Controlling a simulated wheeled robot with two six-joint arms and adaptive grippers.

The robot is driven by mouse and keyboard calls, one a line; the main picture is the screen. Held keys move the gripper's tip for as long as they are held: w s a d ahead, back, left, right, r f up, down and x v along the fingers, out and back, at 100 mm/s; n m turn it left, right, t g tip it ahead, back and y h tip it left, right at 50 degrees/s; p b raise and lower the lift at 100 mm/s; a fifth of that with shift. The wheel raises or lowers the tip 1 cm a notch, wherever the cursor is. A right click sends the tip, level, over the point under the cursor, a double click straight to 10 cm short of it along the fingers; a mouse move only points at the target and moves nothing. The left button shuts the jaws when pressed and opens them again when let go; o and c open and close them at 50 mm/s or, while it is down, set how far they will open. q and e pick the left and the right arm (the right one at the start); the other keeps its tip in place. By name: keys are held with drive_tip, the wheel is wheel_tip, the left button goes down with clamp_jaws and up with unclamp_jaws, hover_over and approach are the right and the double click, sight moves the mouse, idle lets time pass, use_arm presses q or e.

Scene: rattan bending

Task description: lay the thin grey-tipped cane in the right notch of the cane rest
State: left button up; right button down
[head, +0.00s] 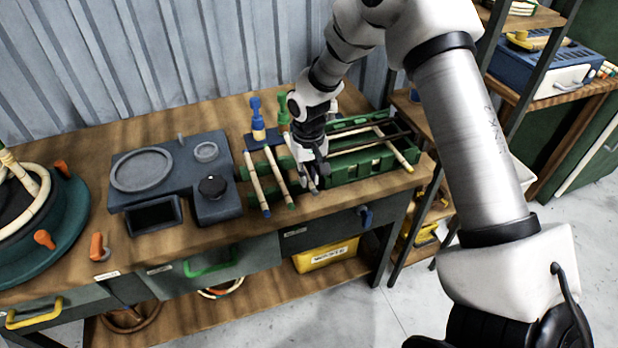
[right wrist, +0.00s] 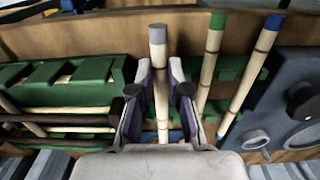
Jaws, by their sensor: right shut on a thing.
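The thin grey-tipped cane (right wrist: 158,60) stands out in the right wrist view, held between the fingers of my right gripper (right wrist: 160,100). In the head view my right gripper (head: 315,182) points down over the bench, just right of the green-tipped cane, and largely hides the held cane. A green notched rack, which looks like the cane rest (head: 358,165), is right of the gripper; its raised notches show at left in the right wrist view (right wrist: 60,75). I cannot tell whether the held cane touches anything. My left gripper is not in view.
A blue-tipped cane (head: 259,190) and a green-tipped cane (head: 280,180) lie left of the gripper. A yellow-tipped cane (head: 396,153) and dark rods cross the green rack. A blue-grey machine (head: 215,205) stands further left. Blue and green-handled tools (head: 257,120) stand behind.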

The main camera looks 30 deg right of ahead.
wheel_tip(320, 180, down, 2)
drive_tip(key=shift+w+d+f, duration=0.1)
drive_tip(key=shift+f, duration=0.1)
drive_tip(key=c, duration=1.1)
unclamp_jaws()
drive_tip(key=shift+f, duration=0.1)
wheel_tip(320, 180, up, 12)
drive_tip(key=shift+r+b, duration=0.2)
drive_tip(key=shift+b, duration=0.35)
